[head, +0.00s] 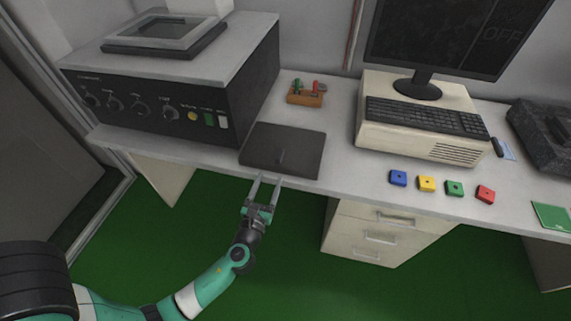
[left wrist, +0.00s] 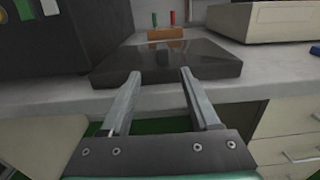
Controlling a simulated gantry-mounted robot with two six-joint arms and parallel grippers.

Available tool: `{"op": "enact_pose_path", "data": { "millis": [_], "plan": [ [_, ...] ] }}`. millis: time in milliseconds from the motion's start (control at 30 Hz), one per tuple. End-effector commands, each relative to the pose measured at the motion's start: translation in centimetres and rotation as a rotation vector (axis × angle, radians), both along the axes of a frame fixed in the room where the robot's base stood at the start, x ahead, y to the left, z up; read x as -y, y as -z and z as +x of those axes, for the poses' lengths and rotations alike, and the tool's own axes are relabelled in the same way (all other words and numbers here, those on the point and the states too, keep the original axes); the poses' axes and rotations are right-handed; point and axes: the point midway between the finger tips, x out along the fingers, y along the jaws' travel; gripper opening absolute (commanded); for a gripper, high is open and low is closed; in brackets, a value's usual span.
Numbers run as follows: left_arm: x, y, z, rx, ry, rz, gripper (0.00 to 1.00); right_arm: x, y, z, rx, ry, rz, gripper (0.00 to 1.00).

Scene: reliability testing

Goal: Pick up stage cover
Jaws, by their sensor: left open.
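A dark, flat, square plate (head: 292,141), which looks like the stage cover, lies on the desk right of the black control box. A small upright tab shows near its front in the head view. My left gripper (head: 267,180) is open and empty, its fingers pointing at the plate's near edge from in front of the desk. In the left wrist view, the plate (left wrist: 165,60) lies just beyond the two spread fingertips (left wrist: 160,74). I see no clear contact between them. My right gripper is not in view.
The black control box (head: 160,107) stands left of the plate. A small orange-brown holder (head: 305,98) with red and green pieces is behind it. A beige computer (head: 405,137) with keyboard and monitor stands right. Several coloured blocks (head: 427,184) line the desk front. Drawers (head: 378,238) are below.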

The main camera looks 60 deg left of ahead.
Motion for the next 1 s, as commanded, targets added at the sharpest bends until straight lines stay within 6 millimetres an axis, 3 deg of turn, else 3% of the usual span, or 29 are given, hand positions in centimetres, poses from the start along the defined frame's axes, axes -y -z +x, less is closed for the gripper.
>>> {"op": "enact_pose_path", "data": {
  "millis": [200,500,767,1000],
  "plan": [
    [-0.6,0.0,0.5,0.006,-0.004,0.0,0.62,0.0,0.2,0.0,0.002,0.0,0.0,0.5],
    [-4.5,0.1,3.9,0.007,-0.004,-0.001,0.62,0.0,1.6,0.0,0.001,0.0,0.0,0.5],
    [-5.4,0.1,4.8,0.008,-0.003,-0.002,0.62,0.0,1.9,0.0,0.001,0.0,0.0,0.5],
    [-8.2,0.2,7.5,0.009,-0.003,-0.001,0.62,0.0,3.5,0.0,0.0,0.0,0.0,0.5]
  ]
}}
